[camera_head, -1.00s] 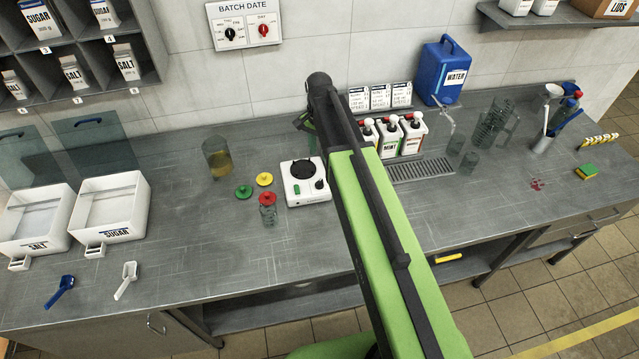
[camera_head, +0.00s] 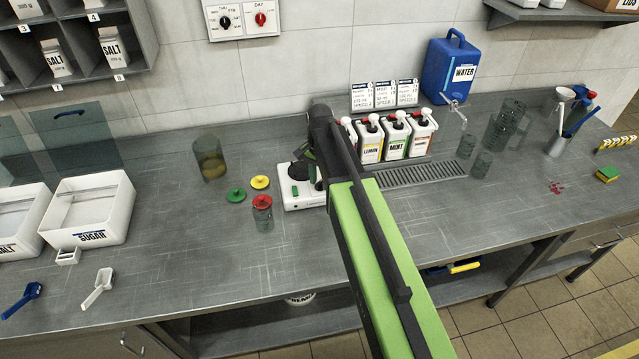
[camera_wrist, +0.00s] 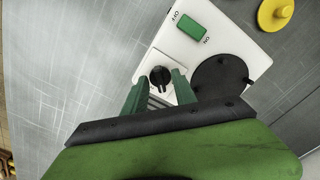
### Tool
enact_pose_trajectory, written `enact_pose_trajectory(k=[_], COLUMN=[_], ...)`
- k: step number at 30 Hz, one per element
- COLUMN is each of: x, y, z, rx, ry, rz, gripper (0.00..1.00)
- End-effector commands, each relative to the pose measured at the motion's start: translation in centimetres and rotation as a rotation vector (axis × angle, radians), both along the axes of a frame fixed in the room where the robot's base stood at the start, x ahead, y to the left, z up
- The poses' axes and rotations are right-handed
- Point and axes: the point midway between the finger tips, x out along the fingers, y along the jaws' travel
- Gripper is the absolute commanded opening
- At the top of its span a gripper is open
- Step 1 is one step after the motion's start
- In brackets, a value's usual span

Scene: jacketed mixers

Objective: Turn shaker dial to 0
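The shaker (camera_head: 291,203) is a white box with a black round platform, standing on the bench. In the wrist view the shaker (camera_wrist: 222,42) shows its green ON/OFF switch (camera_wrist: 191,27) and its black dial (camera_wrist: 160,76). My gripper (camera_wrist: 158,84) is open, with one green finger on each side of the dial. The fingertips are close to the dial; I cannot tell whether they touch it. In the head view my arm hides the dial and most of the gripper. The dial's scale marks are not readable.
A glass with a red lid (camera_head: 262,202), a green lid (camera_head: 236,195) and a yellow lid (camera_head: 260,182) lie left of the shaker. A glass jar (camera_head: 209,159) stands behind them. Pump bottles (camera_head: 396,138) stand close at the right.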

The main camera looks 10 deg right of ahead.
Motion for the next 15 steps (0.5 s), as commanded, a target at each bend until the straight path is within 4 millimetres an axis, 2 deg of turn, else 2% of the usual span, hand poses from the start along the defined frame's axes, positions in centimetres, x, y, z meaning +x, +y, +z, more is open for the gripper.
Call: enact_pose_trajectory(k=[1,8,15], x=[0.0,0.01,0.0], y=[-0.01,-0.04,-0.06], z=[0.05,0.04,0.03], rx=[0.0,0.0,0.0], ry=[0.0,0.0,0.0], rz=[0.0,0.0,-0.001], gripper=[0.31,0.01,0.0])
